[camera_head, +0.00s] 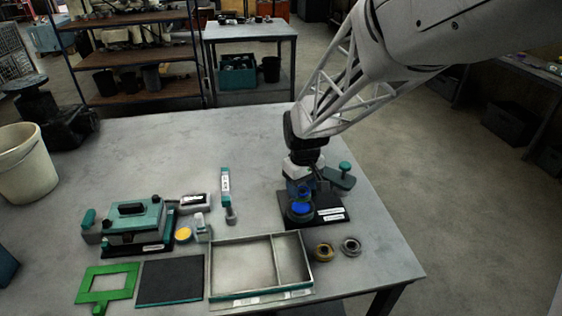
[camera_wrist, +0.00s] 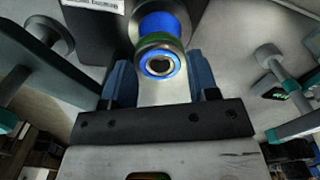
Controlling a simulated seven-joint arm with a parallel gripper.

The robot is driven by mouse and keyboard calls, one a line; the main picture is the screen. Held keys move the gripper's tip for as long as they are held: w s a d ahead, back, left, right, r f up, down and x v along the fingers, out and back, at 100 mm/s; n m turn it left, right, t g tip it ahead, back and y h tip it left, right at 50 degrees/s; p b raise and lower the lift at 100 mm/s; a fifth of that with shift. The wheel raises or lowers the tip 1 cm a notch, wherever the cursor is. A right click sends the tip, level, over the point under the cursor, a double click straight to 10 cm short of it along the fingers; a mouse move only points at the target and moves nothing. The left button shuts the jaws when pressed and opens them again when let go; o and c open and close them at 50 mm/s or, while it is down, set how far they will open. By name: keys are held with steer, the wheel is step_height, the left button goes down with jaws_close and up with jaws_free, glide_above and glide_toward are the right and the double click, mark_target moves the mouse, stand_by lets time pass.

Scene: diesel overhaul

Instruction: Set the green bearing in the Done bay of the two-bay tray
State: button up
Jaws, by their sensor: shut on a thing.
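My gripper (camera_head: 303,190) is over the black stand (camera_head: 330,217) at the right of the table. In the wrist view a ring with a green rim and blue face, the green bearing (camera_wrist: 159,62), sits between my two fingers (camera_wrist: 160,85), and they are shut on it. A blue cylinder (camera_wrist: 160,25) is just beyond it, and I cannot tell whether they touch. The two-bay tray (camera_head: 272,237) lies at the front of the table, with a wide left bay and a narrow right bay, both empty. Labels on its front edge are too small to read.
A brown ring (camera_head: 324,251) and a grey ring (camera_head: 350,246) lie right of the tray. A teal-topped fixture (camera_head: 135,218), a dark mat (camera_head: 170,280) and a green frame (camera_head: 106,284) are at left. A teal-handled tool (camera_head: 226,190) lies behind the tray.

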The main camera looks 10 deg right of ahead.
steer(key=shift+s, duration=0.1)
steer(key=shift+s+a+r, duration=0.25)
steer(key=shift+s+a, duration=0.15)
steer(key=shift+s, duration=0.2)
steer(key=s+a+r, duration=0.2)
steer(key=s+a, duration=0.3)
steer(key=s, duration=0.8)
steer(key=shift+a+f, duration=0.1)
steer(key=shift+f, duration=0.05)
steer(key=shift+f, duration=4.55)
steer(key=shift+f, duration=0.2)
steer(key=o, duration=1.2)
steer(key=shift+o, duration=0.2)
steer(key=shift+r, duration=0.1)
